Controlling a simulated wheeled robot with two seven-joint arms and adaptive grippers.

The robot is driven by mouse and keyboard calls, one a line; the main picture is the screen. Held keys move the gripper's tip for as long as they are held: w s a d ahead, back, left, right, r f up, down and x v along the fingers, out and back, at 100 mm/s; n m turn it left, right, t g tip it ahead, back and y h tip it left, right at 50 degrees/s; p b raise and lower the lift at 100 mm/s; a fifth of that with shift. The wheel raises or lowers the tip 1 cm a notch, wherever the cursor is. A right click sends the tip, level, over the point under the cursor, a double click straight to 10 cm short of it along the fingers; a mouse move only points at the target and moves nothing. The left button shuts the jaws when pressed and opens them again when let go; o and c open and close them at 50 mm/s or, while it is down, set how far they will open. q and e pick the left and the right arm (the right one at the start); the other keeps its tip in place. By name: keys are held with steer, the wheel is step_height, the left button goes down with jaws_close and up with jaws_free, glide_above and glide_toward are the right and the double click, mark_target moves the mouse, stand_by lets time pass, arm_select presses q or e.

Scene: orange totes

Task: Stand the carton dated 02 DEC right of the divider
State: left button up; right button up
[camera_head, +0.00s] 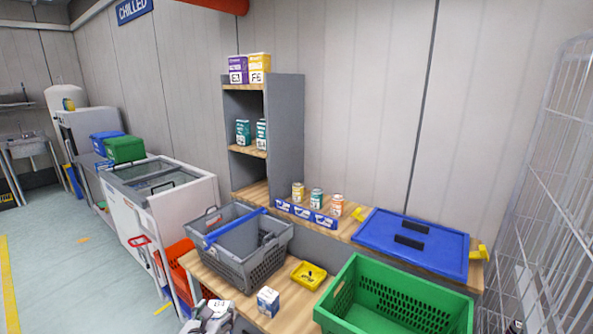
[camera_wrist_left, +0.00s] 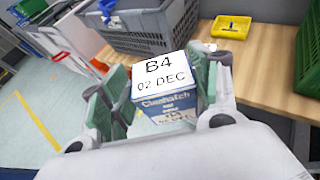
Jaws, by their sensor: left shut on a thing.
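The carton dated 02 DEC (camera_wrist_left: 165,82) is blue and white, with B4 and the date on its white top. It sits between the green-padded fingers of my left gripper (camera_wrist_left: 155,95), which is shut on it. In the head view my left gripper (camera_head: 211,318) is at the bottom edge, with the carton's pale B4 face (camera_head: 219,303) just showing. A second blue and white carton (camera_head: 268,301) stands on the wooden counter to its right. I cannot make out a divider for certain. My right gripper is not in view.
A grey basket (camera_head: 262,272) with a blue handle, a yellow tray (camera_head: 309,284) and a green crate (camera_head: 345,290) crowd the counter. Cans (camera_head: 316,198) stand behind. A grey shelf unit (camera_head: 287,140) holds several cartons. A blue lid (camera_head: 440,243) lies at right.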

arm_select(q)
steer(key=s+f, duration=0.4)
steer(key=f, duration=0.2)
steer(key=shift+s+f, duration=0.3)
steer(key=shift+s, duration=0.1)
steer(key=shift+w, duration=0.1)
